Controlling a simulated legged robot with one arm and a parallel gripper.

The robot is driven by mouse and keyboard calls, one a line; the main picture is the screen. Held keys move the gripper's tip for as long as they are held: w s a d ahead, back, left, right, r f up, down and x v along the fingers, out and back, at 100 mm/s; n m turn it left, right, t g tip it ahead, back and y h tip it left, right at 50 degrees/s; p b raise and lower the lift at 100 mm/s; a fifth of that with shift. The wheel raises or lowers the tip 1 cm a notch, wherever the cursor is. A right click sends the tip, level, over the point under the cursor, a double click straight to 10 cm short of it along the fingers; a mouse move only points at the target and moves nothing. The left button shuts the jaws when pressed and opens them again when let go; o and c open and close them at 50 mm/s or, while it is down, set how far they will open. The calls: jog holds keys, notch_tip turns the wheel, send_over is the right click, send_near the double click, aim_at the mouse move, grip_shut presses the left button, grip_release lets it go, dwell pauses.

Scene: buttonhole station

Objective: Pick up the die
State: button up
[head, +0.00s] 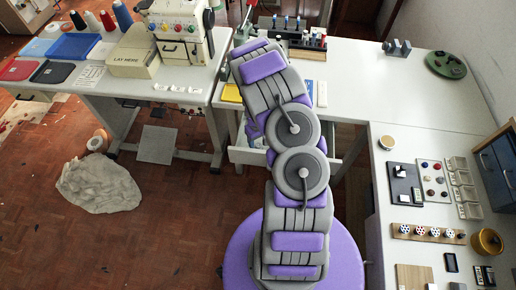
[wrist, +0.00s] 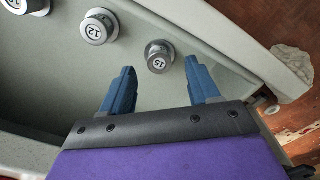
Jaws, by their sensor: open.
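In the wrist view, a metal cylinder die marked 15 (wrist: 158,57) stands upright on a grey-green surface (wrist: 60,75). A second die marked 12 (wrist: 98,27) stands to its left. A third die (wrist: 28,5) is cut off at the top left corner, its number hard to read. My gripper (wrist: 160,70) is open, with blue fingers spread apart. The die marked 15 shows between the fingertips in the picture; I cannot tell how far below them it is. Nothing is held. In the head view my arm hides the gripper and the dies.
A pale raised rim (wrist: 200,25) borders the surface with the dies, and the floor lies beyond. In the head view, a sewing machine (head: 180,28) stands on the left table. The right table (head: 385,85) has bare room. A cloth heap (head: 98,187) lies on the floor.

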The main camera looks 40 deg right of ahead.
aim_at(258, 144)
notch_tip(258, 144, down, 4)
jog(key=shift+w+d+r+b, duration=0.15)
jog(key=shift+b, duration=0.25)
jog(key=shift+r, duration=0.1)
jog(key=c, duration=1)
